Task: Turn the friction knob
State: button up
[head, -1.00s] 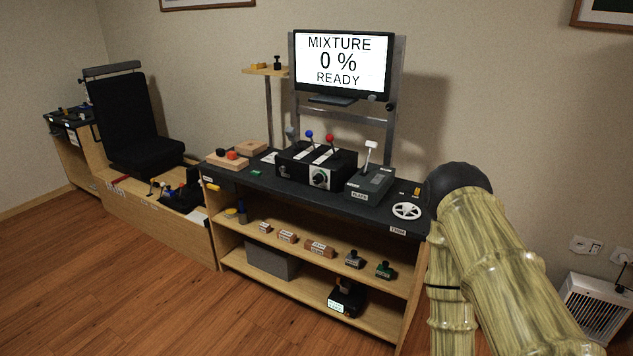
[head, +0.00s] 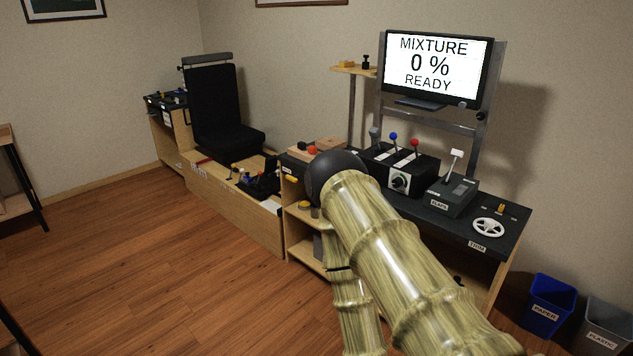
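Blue-topped and red-topped levers (head: 415,143) rise from the top of the box. My bamboo-textured arm with its dark round joint stands in front of the console, left of and below the knob, and does not cover it. My gripper is not in view.
The monitor (head: 437,66) reads "MIXTURE 0 % READY". The flaps box (head: 452,196) and white trim wheel (head: 488,228) are right of the knob. A seat (head: 213,110) stands at left. Blue (head: 547,304) and grey bins (head: 602,325) stand at lower right. Open wooden floor (head: 160,270) lies at left.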

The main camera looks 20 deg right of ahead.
aim_at(398, 182)
jog(key=u, duration=0.6)
jog(key=i, duration=1)
jog(key=z, duration=1.6)
